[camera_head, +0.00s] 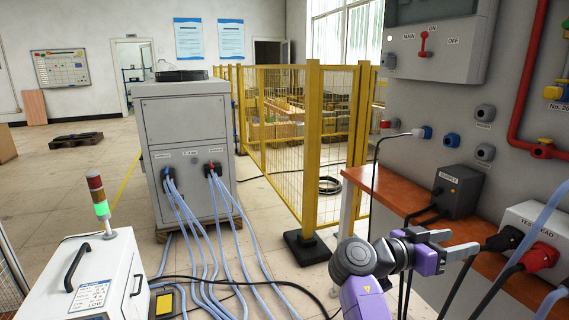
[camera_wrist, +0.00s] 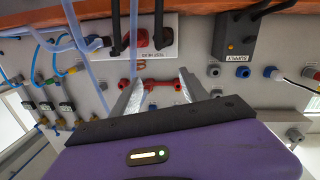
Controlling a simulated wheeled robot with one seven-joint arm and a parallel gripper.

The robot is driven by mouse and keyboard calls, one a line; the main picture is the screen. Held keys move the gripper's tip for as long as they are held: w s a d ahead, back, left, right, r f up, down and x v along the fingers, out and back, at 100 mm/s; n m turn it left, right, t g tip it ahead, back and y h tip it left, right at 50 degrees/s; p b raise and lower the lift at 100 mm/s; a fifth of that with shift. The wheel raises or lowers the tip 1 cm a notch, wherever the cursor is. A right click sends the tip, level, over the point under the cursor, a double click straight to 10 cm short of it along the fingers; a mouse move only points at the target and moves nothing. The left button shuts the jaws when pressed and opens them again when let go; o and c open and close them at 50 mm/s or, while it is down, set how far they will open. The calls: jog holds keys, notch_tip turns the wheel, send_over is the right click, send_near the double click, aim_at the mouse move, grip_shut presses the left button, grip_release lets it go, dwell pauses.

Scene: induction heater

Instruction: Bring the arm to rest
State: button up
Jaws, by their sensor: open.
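My gripper (camera_head: 461,243) is at the right of the head view, in front of the wooden bench and just left of the test lead box. Its two grey fingers are apart, with nothing seen between them. My arm is bent, with purple and dark grey links low in the picture. In the wrist view my gripper (camera_wrist: 160,88) shows two pale fingers spread apart, pointing toward the panel. A red bar-like part (camera_wrist: 150,84) on the panel shows behind the fingers; I cannot tell its distance.
The test lead box (camera_head: 535,232) with red and black plugs stands on the wooden bench (camera_head: 390,190), close to my gripper. The supply box (camera_head: 458,190) stands behind. Black cables hang nearby. A grey cabinet (camera_head: 185,115) with blue hoses and a yellow fence (camera_head: 312,150) stand left.

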jog(key=w+a+f+n+t+y, duration=0.3)
jog(key=a+f+n+t+y, duration=0.4)
jog(key=f+n+t, duration=0.3)
jog(key=s+a+f+n+t+y, duration=0.1)
jog(key=s+a+f+n+y, duration=0.3)
jog(key=s, duration=0.4)
jog(key=s+a+f+n+t+y, duration=0.2)
jog(key=s+a+f+y, duration=0.3)
jog(key=s, duration=0.3)
jog(key=s+r+m+g+y, duration=0.1)
jog(key=s+r+m+g, duration=0.15)
jog(key=s, duration=3.35)
notch_tip(320, 180, up, 15)
jog(key=p, duration=1.4)
jog(key=shift+w, duration=0.45)
